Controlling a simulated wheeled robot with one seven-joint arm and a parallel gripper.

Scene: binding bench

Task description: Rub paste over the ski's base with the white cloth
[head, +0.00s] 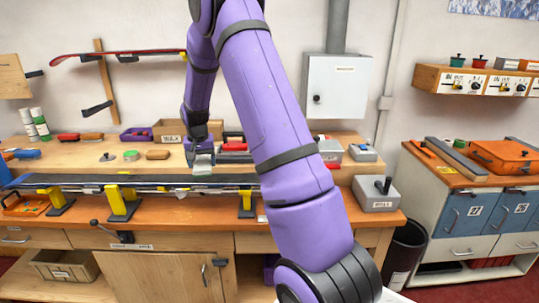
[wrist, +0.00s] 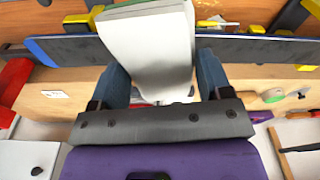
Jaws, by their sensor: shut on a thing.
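The ski (head: 150,181) lies along the front of the bench, held level in yellow-and-black vises. Its dark surface with a blue end shows across the wrist view (wrist: 90,49). My gripper (head: 201,158) points down over the ski's middle stretch. Its fingers (wrist: 160,85) are shut on the white cloth (wrist: 150,40), a pale folded pad with a green edge at its far end. The cloth overlaps the ski in the wrist view; I cannot tell whether it touches. No paste can be made out on the ski. A round green-topped tin (head: 131,155) stands behind the ski.
Yellow vises (head: 122,203) stand under the ski. Brushes, blocks and a cardboard box (head: 170,130) sit along the bench's back. A grey box with a lever (head: 376,193) is at the bench's right end. My arm hides part of the bench and the ski's right portion.

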